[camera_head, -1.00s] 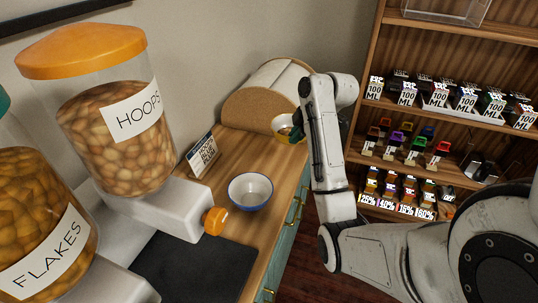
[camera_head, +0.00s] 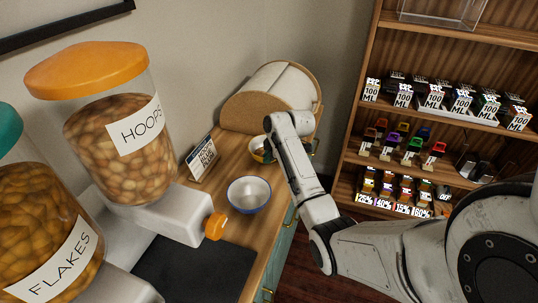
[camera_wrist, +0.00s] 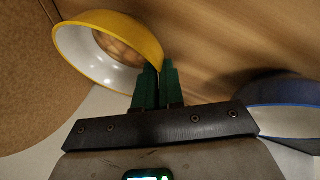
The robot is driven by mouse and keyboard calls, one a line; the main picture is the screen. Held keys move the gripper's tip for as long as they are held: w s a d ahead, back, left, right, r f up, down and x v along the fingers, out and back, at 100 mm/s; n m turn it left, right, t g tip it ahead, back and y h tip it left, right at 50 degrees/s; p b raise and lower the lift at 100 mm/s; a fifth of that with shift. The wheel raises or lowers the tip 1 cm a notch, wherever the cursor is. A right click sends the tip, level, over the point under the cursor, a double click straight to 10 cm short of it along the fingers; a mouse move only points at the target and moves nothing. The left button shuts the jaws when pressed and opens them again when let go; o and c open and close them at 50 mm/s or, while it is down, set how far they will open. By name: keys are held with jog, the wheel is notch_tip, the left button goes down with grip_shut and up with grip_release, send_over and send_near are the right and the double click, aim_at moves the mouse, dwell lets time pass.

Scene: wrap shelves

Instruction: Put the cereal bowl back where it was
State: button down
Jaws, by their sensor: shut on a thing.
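A yellow bowl with a white inside (camera_wrist: 85,62) is held by its rim between the green fingers of my gripper (camera_wrist: 157,72) in the wrist view. Something brownish shows inside it. In the head view the yellow bowl (camera_head: 257,150) is over the far part of the wooden counter, partly hidden by my gripper (camera_head: 268,151). I cannot tell whether it touches the counter. A blue-rimmed white bowl (camera_head: 249,194) stands nearer on the counter; its edge also shows at the right of the wrist view (camera_wrist: 285,118).
A rounded cork-sided box (camera_head: 240,113) stands behind the yellow bowl. A small sign (camera_head: 202,158) is to its left. The HOOPS (camera_head: 120,150) and FLAKES (camera_head: 40,230) dispensers are at the left, by a dark mat (camera_head: 195,268). A stocked shelf (camera_head: 440,145) is at the right.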

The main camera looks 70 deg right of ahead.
jog(key=c, duration=1.3)
grip_release()
jog(key=shift+o, duration=0.2)
jog(key=v, duration=1.2)
jog(key=shift+b, duration=0.4)
